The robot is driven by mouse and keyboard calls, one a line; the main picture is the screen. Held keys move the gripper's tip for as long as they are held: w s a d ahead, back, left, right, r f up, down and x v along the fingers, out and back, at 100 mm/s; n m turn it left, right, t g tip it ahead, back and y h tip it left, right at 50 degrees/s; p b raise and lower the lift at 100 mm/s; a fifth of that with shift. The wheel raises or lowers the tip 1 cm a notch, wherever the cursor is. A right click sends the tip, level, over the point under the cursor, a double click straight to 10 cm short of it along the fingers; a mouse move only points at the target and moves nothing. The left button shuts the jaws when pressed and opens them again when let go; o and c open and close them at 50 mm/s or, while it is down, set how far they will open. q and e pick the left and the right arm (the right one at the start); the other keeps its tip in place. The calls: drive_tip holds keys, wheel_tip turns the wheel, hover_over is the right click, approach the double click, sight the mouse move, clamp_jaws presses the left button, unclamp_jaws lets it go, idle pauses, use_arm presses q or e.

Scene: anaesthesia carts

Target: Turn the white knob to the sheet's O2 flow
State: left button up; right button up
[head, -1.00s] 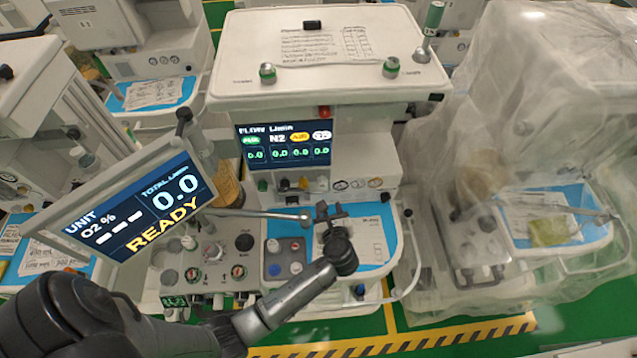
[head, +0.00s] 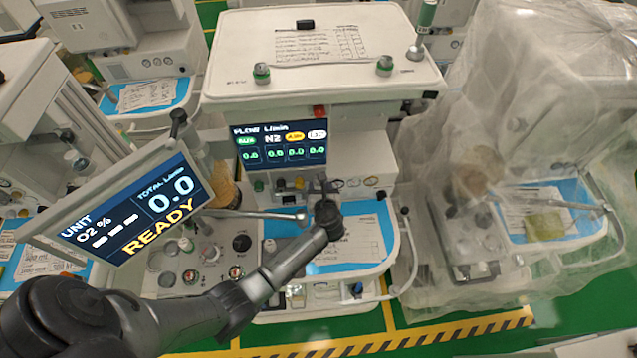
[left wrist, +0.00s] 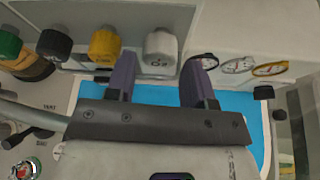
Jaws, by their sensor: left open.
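The white knob (left wrist: 160,48) is at the right end of a row of knobs on the cart's front in the left wrist view. My left gripper (left wrist: 160,82) is open, its two purple-grey fingers on either side of the knob's line, with the knob just beyond the tips; contact is not visible. In the head view my left gripper (head: 322,186) is in front of the panel and hides the white knob. A printed sheet (head: 350,240) lies on the blue tray; its text is too small to read. My right gripper is out of view.
Yellow (left wrist: 104,46), black (left wrist: 54,45) and green (left wrist: 10,46) knobs stand left of the white one; gauges (left wrist: 237,65) are to its right. The flow display (head: 280,145) reads 0.0 in each column. A tilted monitor (head: 125,205) shows READY.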

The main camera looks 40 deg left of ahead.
sight(318, 184)
use_arm(q)
drive_tip(key=shift+x, duration=1.5)
drive_tip(key=c, duration=0.7)
drive_tip(key=shift+o, duration=0.2)
drive_tip(key=shift+s, duration=0.1)
drive_tip(key=shift+n+t+h+p, duration=0.3)
drive_tip(key=shift+n+t+h, duration=0.1)
drive_tip(key=shift+n, duration=0.4)
drive_tip(key=shift+n+t+h+b, duration=0.55)
drive_tip(key=shift+n+t, duration=0.25)
drive_tip(key=shift+n, duration=0.7)
